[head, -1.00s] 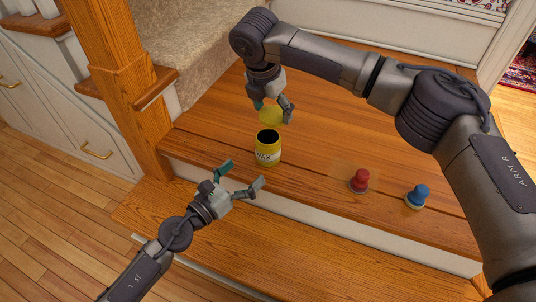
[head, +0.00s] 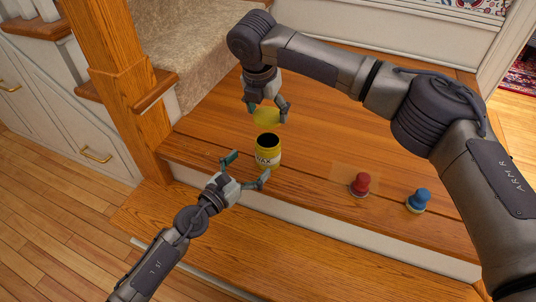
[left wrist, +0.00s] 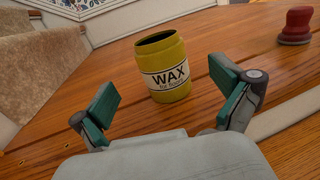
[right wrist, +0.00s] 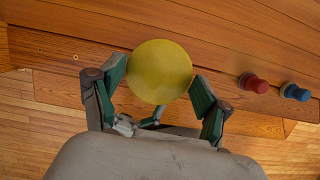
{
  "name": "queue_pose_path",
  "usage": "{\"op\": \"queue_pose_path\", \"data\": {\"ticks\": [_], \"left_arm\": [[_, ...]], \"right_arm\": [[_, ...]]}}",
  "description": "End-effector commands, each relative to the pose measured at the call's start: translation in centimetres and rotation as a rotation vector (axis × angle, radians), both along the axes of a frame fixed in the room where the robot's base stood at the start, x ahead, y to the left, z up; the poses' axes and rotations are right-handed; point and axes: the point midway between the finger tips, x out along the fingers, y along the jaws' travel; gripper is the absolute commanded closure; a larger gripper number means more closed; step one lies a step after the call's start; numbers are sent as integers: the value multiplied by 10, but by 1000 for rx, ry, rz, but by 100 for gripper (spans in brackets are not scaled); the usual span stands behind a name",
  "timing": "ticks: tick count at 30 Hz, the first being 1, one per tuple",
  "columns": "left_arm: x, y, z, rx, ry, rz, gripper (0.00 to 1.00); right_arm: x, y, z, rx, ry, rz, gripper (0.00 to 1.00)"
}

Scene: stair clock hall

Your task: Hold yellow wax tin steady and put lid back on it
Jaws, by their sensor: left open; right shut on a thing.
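The yellow wax tin (head: 268,157) stands upright and open-topped on the wooden landing; its dark mouth and WAX label also show in the left wrist view (left wrist: 167,75). My left gripper (head: 246,169) is open just in front of the tin, its fingers apart on either side and not touching it. My right gripper (head: 268,113) is shut on the round yellow lid (head: 267,118), held a little above the tin. In the right wrist view the lid (right wrist: 159,71) sits between the two fingers and hides the tin.
A red-knobbed stamp-like object (head: 361,184) and a blue-knobbed one (head: 418,200) stand to the right of the tin. A wooden newel post (head: 119,85) rises at the left. The landing's front edge lies close before the tin.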

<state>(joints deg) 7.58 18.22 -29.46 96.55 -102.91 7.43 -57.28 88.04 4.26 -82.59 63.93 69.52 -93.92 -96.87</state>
Motion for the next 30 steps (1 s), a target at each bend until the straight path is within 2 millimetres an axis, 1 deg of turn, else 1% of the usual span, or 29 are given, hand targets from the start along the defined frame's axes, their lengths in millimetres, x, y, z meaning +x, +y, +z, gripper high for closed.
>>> {"op": "queue_pose_path", "data": {"ticks": [1, 6, 12, 16, 25, 26, 30], "left_arm": [[9, -7, 1, -3, 0, -1, 0], [34, -26, 1, 1, -2, -2, 0], [53, -40, 0, -2, 1, -2, 0], [58, -44, 0, -1, 1, -1, 0], [59, -44, 0, 0, 0, -1, 0], [59, -44, 0, 0, 0, -1, 3], [59, -44, 0, 0, 0, -1, 27]], "right_arm": [[0, 0, 0, 0, 0, 0, 48], [0, 0, 0, 0, 0, 0, 48], [0, 0, 0, 0, 0, 0, 48], [0, 0, 0, 0, 0, 0, 48], [0, 0, 0, 0, 0, 0, 48], [0, 0, 0, 0, 0, 0, 48], [0, 0, 0, 0, 0, 0, 48]]}}
